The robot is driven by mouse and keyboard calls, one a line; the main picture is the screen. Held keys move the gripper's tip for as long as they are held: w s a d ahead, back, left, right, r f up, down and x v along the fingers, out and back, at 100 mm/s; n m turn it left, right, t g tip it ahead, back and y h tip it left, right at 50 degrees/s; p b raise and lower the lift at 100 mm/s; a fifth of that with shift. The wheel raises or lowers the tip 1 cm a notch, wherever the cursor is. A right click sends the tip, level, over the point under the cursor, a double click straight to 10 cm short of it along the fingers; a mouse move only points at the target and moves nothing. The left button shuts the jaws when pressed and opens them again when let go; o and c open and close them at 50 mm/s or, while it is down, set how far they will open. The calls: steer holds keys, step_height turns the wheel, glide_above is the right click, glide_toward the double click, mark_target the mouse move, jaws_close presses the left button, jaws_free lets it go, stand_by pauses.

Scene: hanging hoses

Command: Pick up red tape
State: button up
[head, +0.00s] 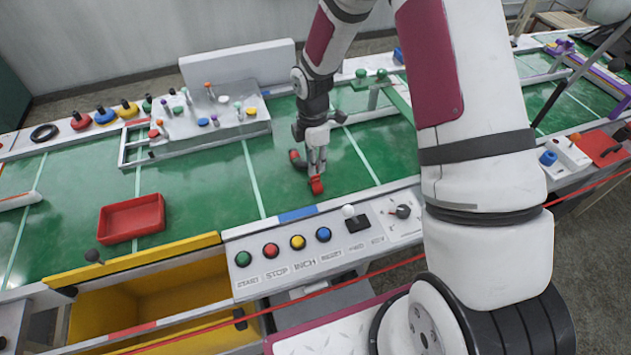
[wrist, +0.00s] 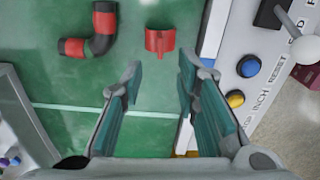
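A small red piece (wrist: 160,42), seemingly the red tape, lies on the green table top in the wrist view, close to the white panel edge. It also shows in the head view (head: 317,186), just below my gripper (head: 316,166). In the wrist view my gripper (wrist: 160,74) is open, with nothing between its fingers. The red piece is just beyond the fingertips, roughly centred on the gap and apart from them. How high the fingertips are above the table is hard to tell.
A black and red elbow (wrist: 92,38) lies left of the red piece. A white panel with coloured buttons (head: 297,242) is at the table's front edge. A red tray (head: 132,218) stands left, and a grey fixture with coloured knobs (head: 210,118) behind. Green surface between is clear.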

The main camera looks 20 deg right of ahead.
mark_target(315, 182)
steer(key=shift+d+f+p, duration=0.2)
steer(key=shift+f+p, duration=0.05)
steer(key=shift+f, duration=1.2)
steer(key=shift+d+f+p, duration=0.15)
steer(key=shift+f+p, duration=0.05)
steer(key=shift+f, duration=1.25)
jaws_close()
